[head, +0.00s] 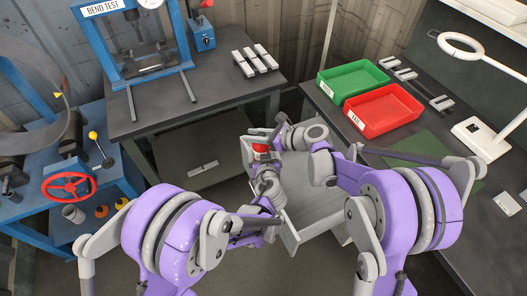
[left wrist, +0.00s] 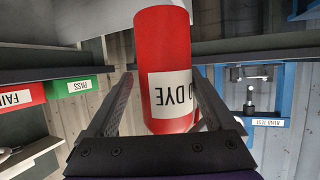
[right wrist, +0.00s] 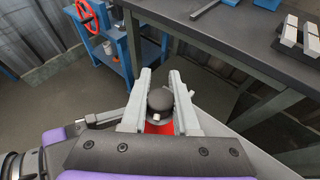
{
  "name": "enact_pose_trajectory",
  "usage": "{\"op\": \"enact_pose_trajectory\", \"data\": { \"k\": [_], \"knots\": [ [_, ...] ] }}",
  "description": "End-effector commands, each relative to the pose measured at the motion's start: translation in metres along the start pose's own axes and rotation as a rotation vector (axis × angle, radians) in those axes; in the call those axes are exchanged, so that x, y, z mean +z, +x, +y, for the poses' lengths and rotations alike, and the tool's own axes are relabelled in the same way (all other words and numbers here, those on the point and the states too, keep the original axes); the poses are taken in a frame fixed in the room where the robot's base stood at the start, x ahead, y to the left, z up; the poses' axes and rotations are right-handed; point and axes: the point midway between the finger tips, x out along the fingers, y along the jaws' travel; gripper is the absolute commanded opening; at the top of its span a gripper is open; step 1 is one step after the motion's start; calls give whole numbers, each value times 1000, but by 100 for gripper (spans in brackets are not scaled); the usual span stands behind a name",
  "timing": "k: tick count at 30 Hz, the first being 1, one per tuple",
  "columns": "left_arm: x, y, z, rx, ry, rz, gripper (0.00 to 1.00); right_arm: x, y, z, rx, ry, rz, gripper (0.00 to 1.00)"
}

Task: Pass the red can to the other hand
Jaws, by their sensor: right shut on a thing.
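The red can (head: 260,148) is held up in front of me in the head view, small and partly hidden by the grippers. In the left wrist view the can (left wrist: 163,40) shows large, with a white label reading "DYE" upside down. My right gripper (right wrist: 160,76) is shut on the can; its dark cap (right wrist: 159,100) and some red show between the fingers. My left gripper (left wrist: 162,76) is open, with one finger on each side of the can and a gap visible at both sides.
A dark bench (head: 215,101) with a blue bend-test press (head: 150,45) stands behind. Green (head: 352,82) and red (head: 384,110) trays sit on the right bench. A grey drawer cart (head: 312,205) is close below my grippers. A red handwheel (head: 68,184) is at left.

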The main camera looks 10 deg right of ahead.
Motion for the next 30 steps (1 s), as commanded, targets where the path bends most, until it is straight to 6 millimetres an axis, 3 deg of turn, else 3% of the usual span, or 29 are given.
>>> {"op": "enact_pose_trajectory", "data": {
  "k": [2,13,14,15,20,30],
  "knots": [
    [0,0,2,4,0,1,66,1,0,1,2,1,-2,0],
    [0,-1,4,11,1,2,0,2,2,2,6,1,-3,0],
    [0,-1,5,11,2,2,0,2,2,2,6,1,-4,0],
    [-1,-1,5,12,2,3,0,2,2,3,7,1,-4,34],
    [-1,-1,4,9,2,2,0,1,2,2,5,1,-3,63],
    [0,-1,2,5,1,1,0,1,-2,1,1,1,-1,63]
  ]
}}
